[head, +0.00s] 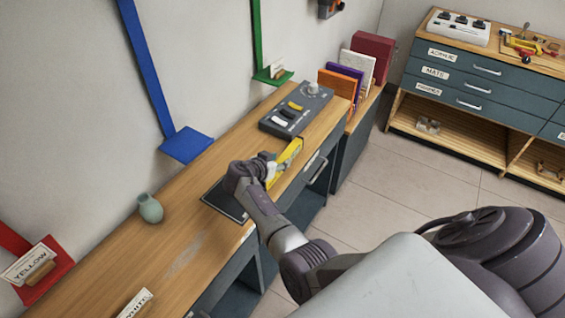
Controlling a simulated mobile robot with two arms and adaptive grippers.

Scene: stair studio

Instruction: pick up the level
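The level (288,156) is a yellow bar near the front edge of the wooden desk, just in front of the grey switch box. My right gripper (268,166) is at the level's near end, and its fingers overlap that end in the picture. The fingers are small and partly hidden, so I cannot tell whether they are open or shut on the level. My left gripper is not in view.
The desk (185,245) also bears a dark flat mat (222,202) under my arm, a green vase (150,208) and the switch box (296,110). Coloured wall brackets, such as the blue one (187,144), overhang the desk's back. Upright books (338,84) stand beyond it.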

